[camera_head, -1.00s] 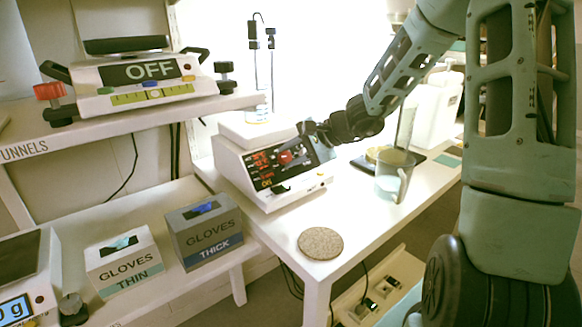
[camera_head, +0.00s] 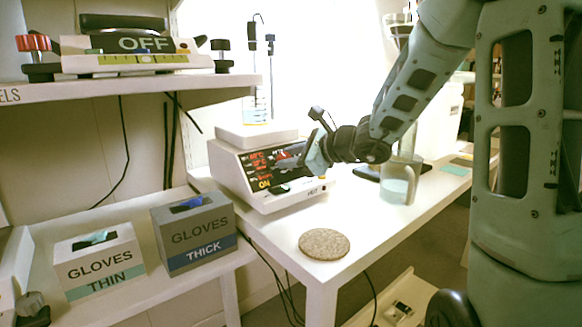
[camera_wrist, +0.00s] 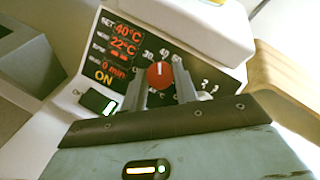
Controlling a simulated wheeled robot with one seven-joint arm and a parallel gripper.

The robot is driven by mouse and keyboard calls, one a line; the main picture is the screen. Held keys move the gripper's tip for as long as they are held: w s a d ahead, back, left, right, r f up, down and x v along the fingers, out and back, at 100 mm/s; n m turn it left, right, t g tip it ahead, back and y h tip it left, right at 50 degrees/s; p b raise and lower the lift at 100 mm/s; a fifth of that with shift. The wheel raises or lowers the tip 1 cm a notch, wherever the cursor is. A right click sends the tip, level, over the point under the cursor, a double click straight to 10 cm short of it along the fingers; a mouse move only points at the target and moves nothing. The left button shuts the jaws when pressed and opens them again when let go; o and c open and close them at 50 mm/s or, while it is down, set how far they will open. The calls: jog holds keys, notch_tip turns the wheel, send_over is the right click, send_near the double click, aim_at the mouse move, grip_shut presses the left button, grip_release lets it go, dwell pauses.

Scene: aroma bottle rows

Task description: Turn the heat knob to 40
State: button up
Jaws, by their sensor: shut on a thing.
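The hot plate (camera_head: 285,205) stands on the white table, its display lit red with "ON" in yellow. In the wrist view its panel (camera_wrist: 124,22) reads SET 40°C, a second line at 22°C and 0 min. The red heat knob (camera_wrist: 160,75) sits on the panel, its white mark pointing up between the printed 30 and 40. My gripper (camera_wrist: 162,92) is shut on the knob, one grey finger on each side.
A glass beaker (camera_head: 398,185) stands behind my arm on the table. A round cork mat (camera_head: 324,243) lies at the front. Glove boxes (camera_head: 195,235) and (camera_head: 98,262) stand on the left shelf, below a device (camera_head: 135,62) reading OFF.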

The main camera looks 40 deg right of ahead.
jog(key=shift+f+m+h+b, duration=0.1)
jog(key=shift+m+h+b, duration=0.35)
jog(key=shift+m, duration=0.55)
jog(key=o, duration=1)
jog(key=shift+c, duration=0.2)
jog(key=shift+s, duration=0.1)
jog(key=p+v, duration=0.2)
jog(key=v, duration=1.5)
jog(key=shift+s, duration=0.25)
jog(key=shift+f, duration=0.1)
